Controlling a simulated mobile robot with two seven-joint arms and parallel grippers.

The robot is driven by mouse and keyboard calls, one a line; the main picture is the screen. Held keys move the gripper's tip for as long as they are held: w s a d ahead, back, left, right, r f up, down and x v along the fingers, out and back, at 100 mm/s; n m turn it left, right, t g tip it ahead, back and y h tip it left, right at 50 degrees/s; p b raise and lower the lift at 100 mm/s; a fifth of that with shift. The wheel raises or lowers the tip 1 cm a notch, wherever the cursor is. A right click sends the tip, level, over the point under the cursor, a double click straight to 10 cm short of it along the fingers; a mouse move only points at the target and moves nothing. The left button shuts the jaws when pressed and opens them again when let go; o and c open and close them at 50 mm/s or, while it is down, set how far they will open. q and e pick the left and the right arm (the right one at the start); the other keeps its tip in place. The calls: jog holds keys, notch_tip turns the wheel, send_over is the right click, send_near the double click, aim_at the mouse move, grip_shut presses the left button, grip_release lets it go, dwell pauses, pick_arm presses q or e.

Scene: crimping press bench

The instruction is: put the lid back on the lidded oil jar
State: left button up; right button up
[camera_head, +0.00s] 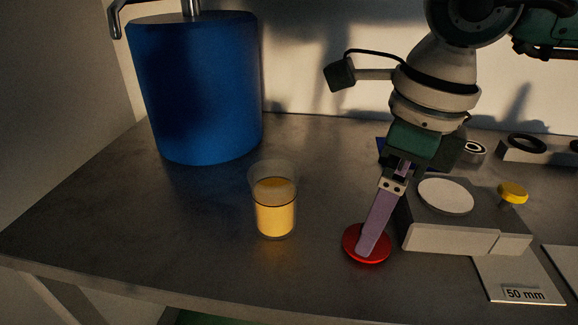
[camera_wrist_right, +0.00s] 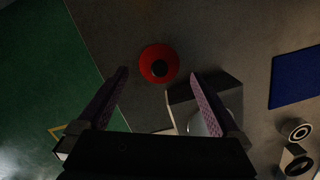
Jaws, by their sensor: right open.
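The oil jar (camera_head: 275,205) is a clear, open-topped cup holding amber liquid, standing upright on the bench left of my right gripper. The red round lid (camera_head: 353,237) lies on the bench to the jar's right, apart from it. In the right wrist view the lid (camera_wrist_right: 147,58) shows a dark round knob at its centre. My right gripper (camera_head: 370,243) points down over the lid. In the wrist view my right gripper (camera_wrist_right: 159,74) is open, with the lid between and beyond its fingertips. Contact cannot be told. My left gripper is not in view.
A grey block with a white disc (camera_head: 446,196) and a yellow knob (camera_head: 512,191) stands close right of the lid. A large blue container (camera_head: 195,90) stands behind the jar. A "50 mm" plate (camera_head: 520,284) lies front right. The bench's left side is clear.

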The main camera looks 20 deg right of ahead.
aim_at(382, 250)
jog(key=f, duration=0.3)
jog(key=shift+w+a+f, duration=0.2)
jog(key=shift+a+f, duration=0.05)
jog(key=shift+c, duration=0.4)
jog(key=c, duration=1.2)
